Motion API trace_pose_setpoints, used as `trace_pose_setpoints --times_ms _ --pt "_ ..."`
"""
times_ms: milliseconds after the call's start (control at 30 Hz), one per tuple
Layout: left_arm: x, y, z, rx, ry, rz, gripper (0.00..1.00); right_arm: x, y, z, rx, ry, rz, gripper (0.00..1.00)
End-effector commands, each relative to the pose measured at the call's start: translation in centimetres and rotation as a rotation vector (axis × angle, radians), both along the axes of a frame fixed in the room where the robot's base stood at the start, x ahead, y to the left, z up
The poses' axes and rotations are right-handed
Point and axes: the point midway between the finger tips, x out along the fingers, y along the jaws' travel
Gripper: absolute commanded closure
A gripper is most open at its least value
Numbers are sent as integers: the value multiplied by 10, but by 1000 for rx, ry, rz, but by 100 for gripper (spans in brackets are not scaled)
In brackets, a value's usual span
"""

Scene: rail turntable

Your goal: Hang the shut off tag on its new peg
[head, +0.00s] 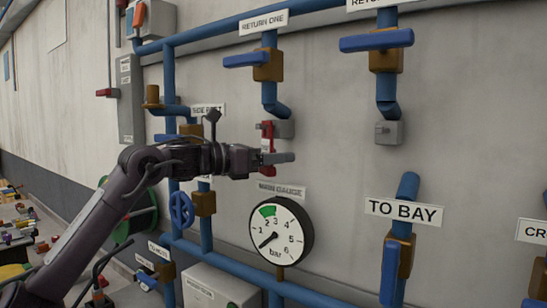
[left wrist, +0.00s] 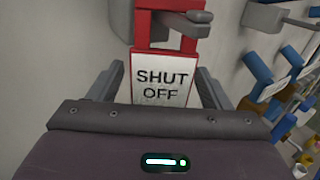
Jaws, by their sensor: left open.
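The shut off tag (left wrist: 160,78) is a white plate lettered SHUT OFF with a red frame and a red loop at its top. In the left wrist view a grey peg (left wrist: 186,16) crosses the red loop, and the tag appears to hang there. In the head view the red tag (head: 267,137) shows at a grey block (head: 285,128) below the RETURN ONE pipe, partly hidden by my gripper. My left gripper (head: 282,158) is open, with one finger on each side of the tag's white plate; contact cannot be told. My right gripper is not in view.
A similar grey block (head: 388,132) sits to the right under another blue valve pipe. The round pressure gauge (head: 281,231) is just below my gripper. The TO BAY pipe (head: 404,245) sticks out at lower right. Bare wall lies between the two grey blocks.

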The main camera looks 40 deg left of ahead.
Motion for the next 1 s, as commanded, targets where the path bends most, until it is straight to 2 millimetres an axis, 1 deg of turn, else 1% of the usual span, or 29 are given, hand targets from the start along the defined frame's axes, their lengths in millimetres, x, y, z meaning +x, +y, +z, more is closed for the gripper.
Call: trace_pose_setpoints --times_ms 33,133,300,500,700,1000 --pt "-3 2 -4 2 -1 3 28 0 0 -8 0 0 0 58" --pt "-13 7 -7 1 0 3 28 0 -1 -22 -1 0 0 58" --pt "-36 16 -8 2 -1 3 28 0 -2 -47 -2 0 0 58" --pt "-59 26 -5 2 -1 2 28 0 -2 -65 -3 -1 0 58" --pt "-69 30 -1 0 0 1 28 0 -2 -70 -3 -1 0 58" --pt "-69 30 0 0 0 0 28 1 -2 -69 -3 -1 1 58"
